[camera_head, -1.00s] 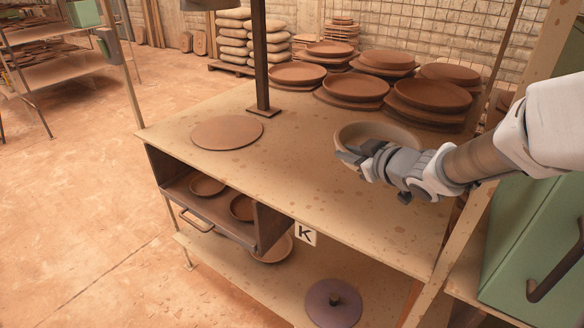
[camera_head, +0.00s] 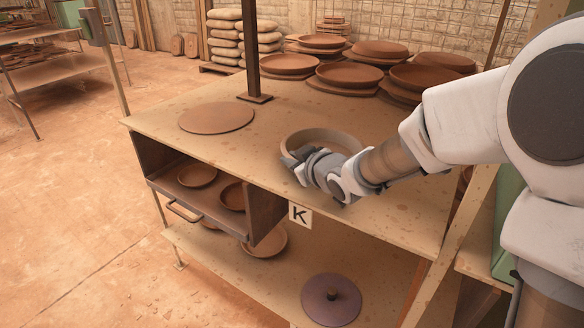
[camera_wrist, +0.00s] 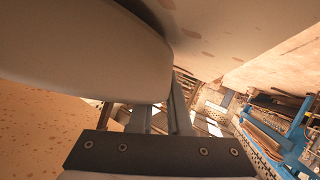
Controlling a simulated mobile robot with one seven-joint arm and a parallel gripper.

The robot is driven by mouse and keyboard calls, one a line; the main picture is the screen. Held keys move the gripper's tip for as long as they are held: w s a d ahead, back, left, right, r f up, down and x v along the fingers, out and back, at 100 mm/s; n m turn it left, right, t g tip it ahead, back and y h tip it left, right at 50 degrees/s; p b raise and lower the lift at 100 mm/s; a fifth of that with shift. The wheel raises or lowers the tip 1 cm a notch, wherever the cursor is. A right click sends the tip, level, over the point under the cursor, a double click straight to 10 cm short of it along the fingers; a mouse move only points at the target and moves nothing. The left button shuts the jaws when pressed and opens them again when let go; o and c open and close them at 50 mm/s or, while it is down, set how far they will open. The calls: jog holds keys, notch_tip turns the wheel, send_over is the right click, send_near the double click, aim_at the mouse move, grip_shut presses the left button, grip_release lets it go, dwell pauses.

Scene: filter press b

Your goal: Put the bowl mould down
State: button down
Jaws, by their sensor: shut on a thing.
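The bowl mould (camera_head: 338,135) is a round, brownish bowl shape at the right part of the worktable top (camera_head: 235,150). My gripper (camera_head: 298,162) is shut on its near left rim. Whether the mould touches the table or hangs just above it, I cannot tell. In the wrist view the mould (camera_wrist: 85,50) fills the upper left as a large smooth curved body, and the fingers of my gripper (camera_wrist: 160,115) meet its edge. My gripper hides part of the mould's near side in the head view.
A flat round bat (camera_head: 217,118) lies at the table's left, near a dark post (camera_head: 252,50). Several stacked clay dishes (camera_head: 348,75) stand at the back. The table's middle is clear.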

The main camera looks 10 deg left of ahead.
jog(key=shift+f, duration=0.4)
jog(key=shift+r, duration=0.1)
jog(key=c, duration=1.3)
grip_release()
jog(key=shift+f, duration=0.2)
jog(key=o, duration=0.4)
